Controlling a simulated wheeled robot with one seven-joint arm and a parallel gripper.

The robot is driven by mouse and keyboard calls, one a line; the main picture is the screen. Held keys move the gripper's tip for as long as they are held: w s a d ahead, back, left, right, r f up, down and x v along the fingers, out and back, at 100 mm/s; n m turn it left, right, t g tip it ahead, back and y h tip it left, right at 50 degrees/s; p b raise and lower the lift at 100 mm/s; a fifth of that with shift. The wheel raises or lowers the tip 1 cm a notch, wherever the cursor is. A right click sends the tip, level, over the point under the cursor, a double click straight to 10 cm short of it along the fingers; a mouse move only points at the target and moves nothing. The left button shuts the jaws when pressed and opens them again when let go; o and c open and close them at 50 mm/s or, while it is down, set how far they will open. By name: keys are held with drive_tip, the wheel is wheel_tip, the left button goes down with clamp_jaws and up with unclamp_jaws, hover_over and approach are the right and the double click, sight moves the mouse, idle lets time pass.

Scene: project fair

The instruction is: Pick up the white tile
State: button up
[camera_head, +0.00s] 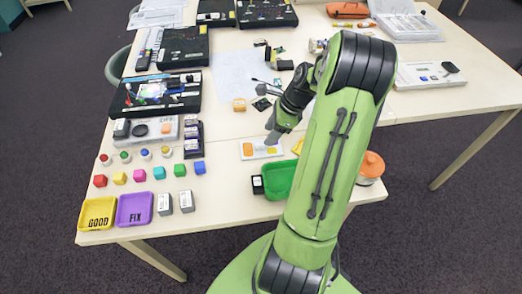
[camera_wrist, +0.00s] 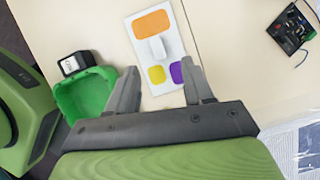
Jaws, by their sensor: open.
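A small white tile (camera_wrist: 158,48) lies on a white card (camera_wrist: 172,28) in the wrist view. The card has an orange patch above the tile and yellow and purple patches below it. The card also shows in the head view (camera_head: 260,155), where I cannot make out the tile. My gripper (camera_wrist: 160,72) is open, with nothing between its fingers. In the wrist view its fingertips lie on either side of the card's lower part, below the tile. In the head view my gripper (camera_head: 272,137) is over the card's far side.
A green tray (camera_wrist: 85,98) stands left of the card in the wrist view, with a small black-and-white box (camera_wrist: 72,64) beside it. A circuit board (camera_wrist: 291,27) lies to the right. In the head view, yellow (camera_head: 83,215) and purple (camera_head: 148,209) trays stand at the near left.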

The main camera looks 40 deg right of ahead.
sight(262, 143)
drive_tip(key=b+x, duration=0.1)
drive_tip(key=x, duration=0.4)
drive_tip(key=shift+w+a, duration=0.1)
drive_tip(key=shift+a, duration=0.1)
clamp_jaws()
